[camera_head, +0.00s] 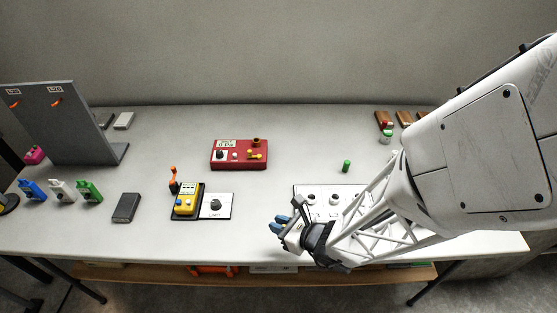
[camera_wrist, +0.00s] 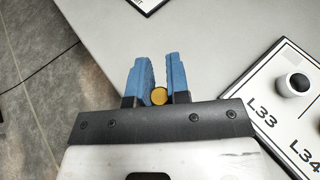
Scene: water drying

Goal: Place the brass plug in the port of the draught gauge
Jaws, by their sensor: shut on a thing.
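The draught gauge, a red box (camera_head: 238,154) with a display reading 0 Pa, sits at the back middle of the table. On its top are a dark knob, a small pale round part, a brownish round fitting (camera_head: 256,142) at the back right and a yellow lever. I cannot tell for sure which of these is the port. My gripper (camera_head: 276,224) is low over the front of the table, well in front and to the right of the gauge. In the wrist view its blue fingers (camera_wrist: 159,72) are shut on the round brass plug (camera_wrist: 159,96).
A white board (camera_wrist: 287,118) marked L33 and L34 lies beside my gripper. A yellow meter (camera_head: 186,204) with a white plate (camera_head: 216,206) stands left of it. A small green cylinder (camera_head: 346,166) stands behind the board. The table between gripper and gauge looks clear.

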